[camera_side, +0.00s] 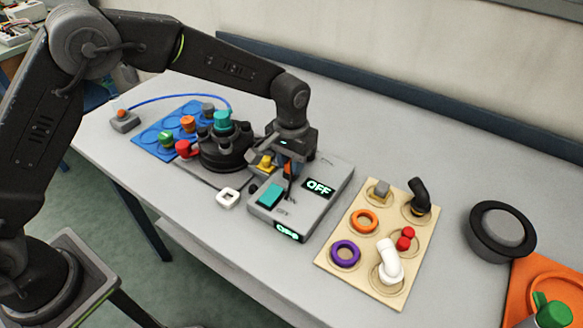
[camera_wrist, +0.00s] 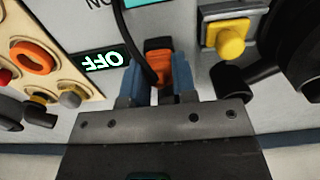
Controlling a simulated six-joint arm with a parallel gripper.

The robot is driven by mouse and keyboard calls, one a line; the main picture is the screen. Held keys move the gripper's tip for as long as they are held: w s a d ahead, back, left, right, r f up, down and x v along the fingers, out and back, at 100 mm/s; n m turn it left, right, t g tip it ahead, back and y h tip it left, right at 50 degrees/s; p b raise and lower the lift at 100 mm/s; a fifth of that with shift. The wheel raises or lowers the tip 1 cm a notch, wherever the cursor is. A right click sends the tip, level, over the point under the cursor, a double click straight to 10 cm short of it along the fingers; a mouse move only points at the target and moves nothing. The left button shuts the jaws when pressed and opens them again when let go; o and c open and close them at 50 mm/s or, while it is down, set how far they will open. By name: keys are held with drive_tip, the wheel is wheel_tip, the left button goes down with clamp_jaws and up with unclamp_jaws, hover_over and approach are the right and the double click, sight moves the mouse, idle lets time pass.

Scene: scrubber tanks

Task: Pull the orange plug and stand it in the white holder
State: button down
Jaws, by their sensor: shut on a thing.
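The orange plug (camera_side: 289,169) is at the top of the grey box (camera_side: 340,178), with a black cable running from it. My gripper (camera_side: 284,172) points down over the box and is shut on the plug. In the wrist view the plug (camera_wrist: 159,52) sits between the blue fingers of my gripper (camera_wrist: 159,80). Whether the plug is still seated in the box cannot be told. The white holder (camera_side: 228,193), a small square block with a hole, stands empty on the table left of the box; it is not in the wrist view.
The box has a teal switch (camera_side: 270,194), a lit OFF display (camera_side: 319,187) and a second lit panel at its front. A yellow button (camera_wrist: 231,39) and a black valve body (camera_side: 222,152) are close by. A wooden board (camera_side: 333,262) with rings stands right.

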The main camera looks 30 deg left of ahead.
drive_tip(key=shift+r, duration=0.15)
drive_tip(key=shift+r, duration=2.35)
drive_tip(key=s+a, duration=0.9)
drive_tip(key=s, duration=0.2)
drive_tip(key=shift+s+a, duration=0.25)
drive_tip(key=shift+s, duration=0.1)
drive_tip(key=shift+f, duration=3.35)
drive_tip(key=shift+f, duration=0.15)
